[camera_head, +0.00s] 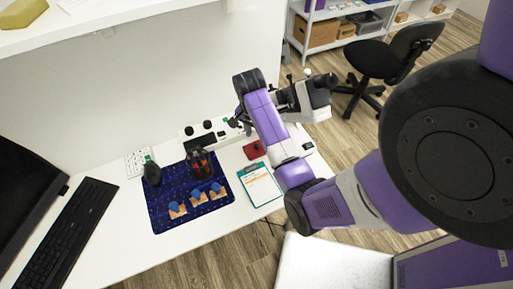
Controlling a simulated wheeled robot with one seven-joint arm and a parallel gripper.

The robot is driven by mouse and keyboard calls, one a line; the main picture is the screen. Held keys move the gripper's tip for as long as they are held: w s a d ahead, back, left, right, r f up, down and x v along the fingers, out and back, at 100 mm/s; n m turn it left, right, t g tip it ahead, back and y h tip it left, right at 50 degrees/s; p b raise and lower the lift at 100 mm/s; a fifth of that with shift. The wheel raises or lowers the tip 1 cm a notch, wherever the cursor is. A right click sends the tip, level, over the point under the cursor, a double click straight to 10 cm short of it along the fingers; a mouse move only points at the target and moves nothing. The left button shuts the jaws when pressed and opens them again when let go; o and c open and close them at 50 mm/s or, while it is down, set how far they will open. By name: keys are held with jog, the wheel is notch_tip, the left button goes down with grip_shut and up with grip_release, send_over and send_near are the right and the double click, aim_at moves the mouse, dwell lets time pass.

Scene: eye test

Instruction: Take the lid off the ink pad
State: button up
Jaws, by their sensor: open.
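A small red case (254,150), which looks like the ink pad, lies on the white desk just above a clipboard. It appears closed, but it is too small for its lid seam to be made out. My arm reaches in from the right and bends over the desk.
A teal-topped clipboard (260,183) lies below the red case. Left of it, a blue mat (165,213) carries several wooden stamps and a pen cup (200,162). A white device with black knobs (189,131) stands behind.

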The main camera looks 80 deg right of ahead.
aim_at(256, 145)
notch_tip(256, 145, down, 6)
jog(key=shift+s+r+p, duration=0.1)
jog(key=shift+p, duration=0.5)
grip_shut()
